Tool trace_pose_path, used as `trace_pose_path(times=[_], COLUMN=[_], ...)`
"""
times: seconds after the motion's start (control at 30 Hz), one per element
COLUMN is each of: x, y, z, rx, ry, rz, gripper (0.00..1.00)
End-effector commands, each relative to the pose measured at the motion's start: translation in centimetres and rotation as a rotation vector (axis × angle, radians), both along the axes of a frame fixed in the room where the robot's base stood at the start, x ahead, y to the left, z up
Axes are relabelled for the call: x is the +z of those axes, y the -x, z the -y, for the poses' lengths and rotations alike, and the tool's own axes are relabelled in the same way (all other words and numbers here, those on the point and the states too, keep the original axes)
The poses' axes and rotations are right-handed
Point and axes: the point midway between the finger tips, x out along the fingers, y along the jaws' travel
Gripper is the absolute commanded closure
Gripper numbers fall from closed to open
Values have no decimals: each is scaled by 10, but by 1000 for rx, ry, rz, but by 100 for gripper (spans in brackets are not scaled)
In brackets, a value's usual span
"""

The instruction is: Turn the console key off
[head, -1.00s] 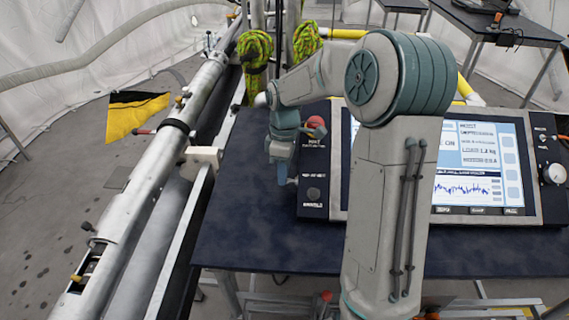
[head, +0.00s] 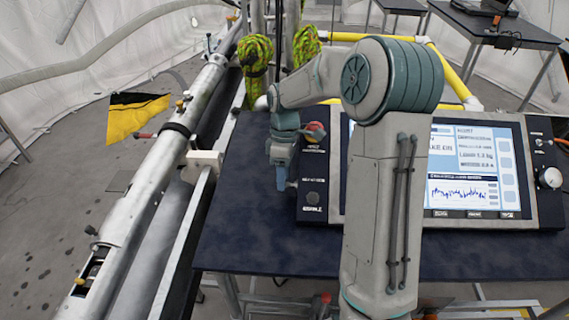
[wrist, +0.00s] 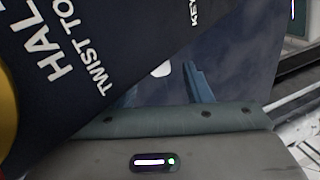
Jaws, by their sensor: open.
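The console (head: 430,222) stands on the dark table, with a black control strip along its left side. I cannot make out the key itself. In the wrist view the strip (wrist: 110,45) fills the upper left, with "HALT", "TWIST TO" and a cut-off "KEY" label. My gripper (head: 284,185) points down just left of the strip, beside its lower half. It is open, and I see nothing held.
The dark table (head: 270,245) is bare in front of the console. A metal tube rig (head: 150,180) with a yellow-black flag (head: 137,115) runs along the left. Yellow pipes (head: 455,72) and other tables stand behind. My arm covers part of the screen.

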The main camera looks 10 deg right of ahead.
Motion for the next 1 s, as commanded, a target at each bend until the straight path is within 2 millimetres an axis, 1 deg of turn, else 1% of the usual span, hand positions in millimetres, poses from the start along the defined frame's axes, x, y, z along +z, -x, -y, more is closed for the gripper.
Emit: trace_pose_path(times=[0.17, 0.4, 0.5, 0.6, 0.7, 0.8, 1.0], x=[22, 77, 97, 112, 123, 129, 131], y=[-7, -21, -26, -29, -32, -33, -33], z=[2, 6, 8, 9, 10, 10, 11], rx=[-2, -1, 0, 0, 0, 0, 0], ry=[0, 1, 0, 0, -1, 0, 0], rz=[7, 8, 5, 4, 3, 1, 1], gripper=[55, 55, 55, 55, 55, 55, 55])
